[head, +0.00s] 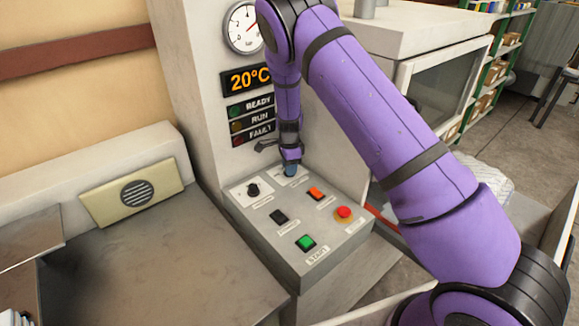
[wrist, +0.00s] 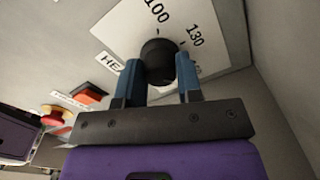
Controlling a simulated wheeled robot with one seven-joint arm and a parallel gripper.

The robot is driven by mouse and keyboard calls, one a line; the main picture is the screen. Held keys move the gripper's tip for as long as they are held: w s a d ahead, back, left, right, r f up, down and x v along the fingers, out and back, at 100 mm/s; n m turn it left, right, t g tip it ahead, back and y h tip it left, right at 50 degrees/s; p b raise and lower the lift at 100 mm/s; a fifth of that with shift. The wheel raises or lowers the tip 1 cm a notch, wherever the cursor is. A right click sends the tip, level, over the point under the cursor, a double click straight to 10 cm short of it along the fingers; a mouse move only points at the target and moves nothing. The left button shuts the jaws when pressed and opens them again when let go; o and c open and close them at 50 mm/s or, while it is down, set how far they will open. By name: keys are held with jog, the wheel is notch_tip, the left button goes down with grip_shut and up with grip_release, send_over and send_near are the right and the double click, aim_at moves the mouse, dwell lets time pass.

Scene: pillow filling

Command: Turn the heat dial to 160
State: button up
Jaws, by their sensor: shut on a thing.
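The heat dial (wrist: 157,55) is a round black knob on a white plate (wrist: 118,30) marked 100 and 130, with a further number partly hidden by a finger. The letters "HE" show beside it in the wrist view. My gripper (wrist: 160,69) has its two blue fingers shut on either side of the knob. I cannot make out where the knob's pointer stands. In the head view my gripper (head: 290,170) reaches down to the back of the control panel and hides the dial. The display (head: 249,78) above reads 20°C.
The grey panel (head: 270,240) also bears another black knob (head: 252,190), an orange switch (head: 315,194), a black switch (head: 279,216), a green button (head: 305,243) and a red stop button (head: 344,212). A machine wall with a pressure gauge (head: 241,28) rises close behind.

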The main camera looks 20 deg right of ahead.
dwell(0.3)
jog(key=o, duration=0.9)
jog(key=shift+o, duration=0.2)
jog(key=shift+r, duration=0.1)
notch_tip(320, 180, up, 11)
jog(key=shift+f, duration=0.2)
jog(key=shift+r, duration=0.1)
